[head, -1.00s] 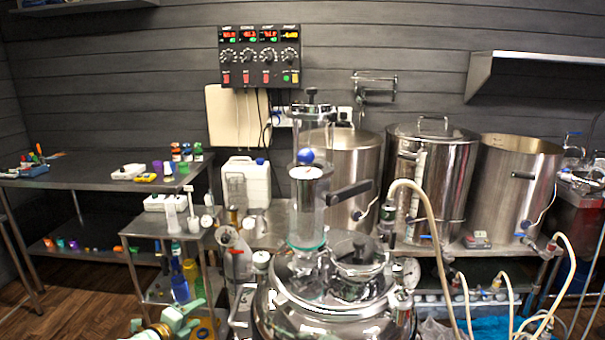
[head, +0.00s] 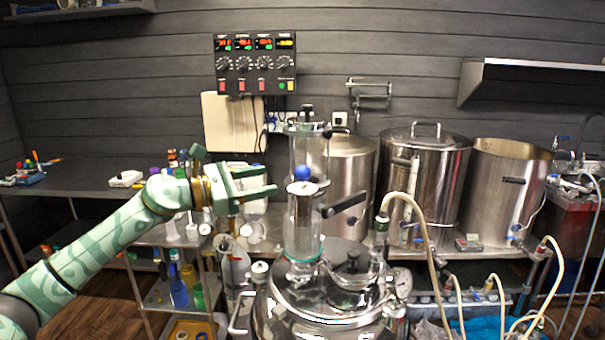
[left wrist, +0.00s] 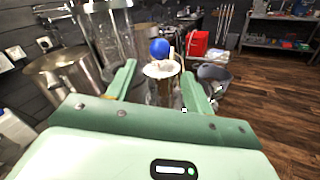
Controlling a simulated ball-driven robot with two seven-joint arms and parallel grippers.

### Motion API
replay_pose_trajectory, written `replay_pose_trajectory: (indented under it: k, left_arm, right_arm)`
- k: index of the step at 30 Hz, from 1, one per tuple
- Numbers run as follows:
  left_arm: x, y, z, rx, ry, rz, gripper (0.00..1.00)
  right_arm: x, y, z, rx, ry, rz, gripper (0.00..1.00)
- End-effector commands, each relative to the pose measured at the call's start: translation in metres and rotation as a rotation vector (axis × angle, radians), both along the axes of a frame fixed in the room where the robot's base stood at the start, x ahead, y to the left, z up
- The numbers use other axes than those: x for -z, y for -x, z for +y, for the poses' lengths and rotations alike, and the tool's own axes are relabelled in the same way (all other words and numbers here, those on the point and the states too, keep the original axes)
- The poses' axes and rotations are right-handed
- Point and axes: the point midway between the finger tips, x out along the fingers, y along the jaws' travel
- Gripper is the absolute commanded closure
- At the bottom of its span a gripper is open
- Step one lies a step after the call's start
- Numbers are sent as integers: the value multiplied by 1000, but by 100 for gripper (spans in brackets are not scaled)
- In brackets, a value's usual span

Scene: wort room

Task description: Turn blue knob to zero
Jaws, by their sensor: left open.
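The blue knob (head: 303,174) is a round ball on the upper part of the clear glass column (head: 305,220) of the steel kettle (head: 325,300). It also shows in the left wrist view (left wrist: 159,48), beyond the fingers and between them. My left gripper (head: 272,182) is open and empty, just left of the knob in the head view and apart from it. Its two green fingers (left wrist: 158,84) point toward the column in the left wrist view. Which way the knob is set cannot be told. My right gripper is in neither view.
A black lever handle (head: 346,205) sticks out right of the column. Steel pots (head: 425,180) stand behind on a bench, and hoses (head: 432,250) run at the right. A control panel (head: 255,64) hangs on the wall. A small steel cart (head: 160,237) stands at the left.

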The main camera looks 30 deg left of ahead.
Motion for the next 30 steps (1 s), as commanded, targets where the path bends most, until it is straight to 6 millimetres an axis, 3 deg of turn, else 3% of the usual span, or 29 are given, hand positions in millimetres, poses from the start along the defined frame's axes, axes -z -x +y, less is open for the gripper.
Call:
replay_pose_trajectory:
  k: [15,28,30]
  left_arm:
    - [-2,-80,-45,-1,7,-1,48]
    - [0,-92,-51,-1,4,2,48]
    - [0,-92,-51,-1,4,2,65]
  right_arm:
    - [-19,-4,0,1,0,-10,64]
    - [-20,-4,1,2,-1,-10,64]
    - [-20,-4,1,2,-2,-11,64]
